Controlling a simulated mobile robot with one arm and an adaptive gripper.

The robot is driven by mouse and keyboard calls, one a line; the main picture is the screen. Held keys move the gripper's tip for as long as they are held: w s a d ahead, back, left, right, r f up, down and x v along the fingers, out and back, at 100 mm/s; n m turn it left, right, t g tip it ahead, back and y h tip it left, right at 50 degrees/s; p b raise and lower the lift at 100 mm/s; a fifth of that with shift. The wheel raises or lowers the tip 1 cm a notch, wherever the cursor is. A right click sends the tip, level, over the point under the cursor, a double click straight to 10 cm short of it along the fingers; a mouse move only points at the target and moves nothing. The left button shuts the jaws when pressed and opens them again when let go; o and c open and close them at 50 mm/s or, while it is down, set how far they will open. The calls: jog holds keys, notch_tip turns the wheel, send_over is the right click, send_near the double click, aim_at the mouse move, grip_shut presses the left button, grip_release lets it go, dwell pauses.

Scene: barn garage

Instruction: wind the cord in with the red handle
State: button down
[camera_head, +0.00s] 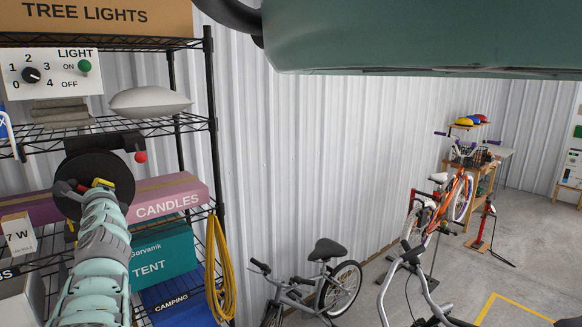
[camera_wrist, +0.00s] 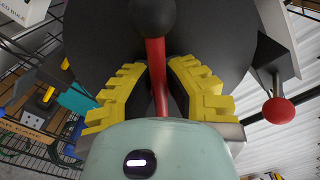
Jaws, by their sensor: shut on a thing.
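The cord reel is a large black disc (camera_head: 95,168) at the shelf rack on the left of the head view. It fills much of the upper wrist view (camera_wrist: 222,55). The red handle (camera_wrist: 155,70) is a narrow bar across the disc with a round black knob (camera_wrist: 152,16) at its end. My gripper (camera_wrist: 158,92) has its yellow-padded fingers on both sides of the red bar and is shut on it. In the head view my gripper (camera_head: 88,190) is in front of the disc and partly hides it. No cord can be made out clearly.
A red ball knob (camera_head: 141,157) sticks out right of the reel; it also shows in the wrist view (camera_wrist: 279,110). A candles box (camera_head: 165,199), a tent box (camera_head: 160,255) and a hanging yellow hose (camera_head: 220,270) are close by. Bicycles (camera_head: 315,285) stand to the right.

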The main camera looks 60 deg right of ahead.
jog(key=shift+w+a, duration=0.1)
jog(key=shift+a, duration=0.05)
jog(key=c, duration=1.4)
grip_release()
jog(key=shift+r, duration=0.1)
jog(key=o, duration=0.5)
jog(key=shift+v, duration=0.8)
jog(key=v, duration=1)
jog(key=shift+s, duration=0.25)
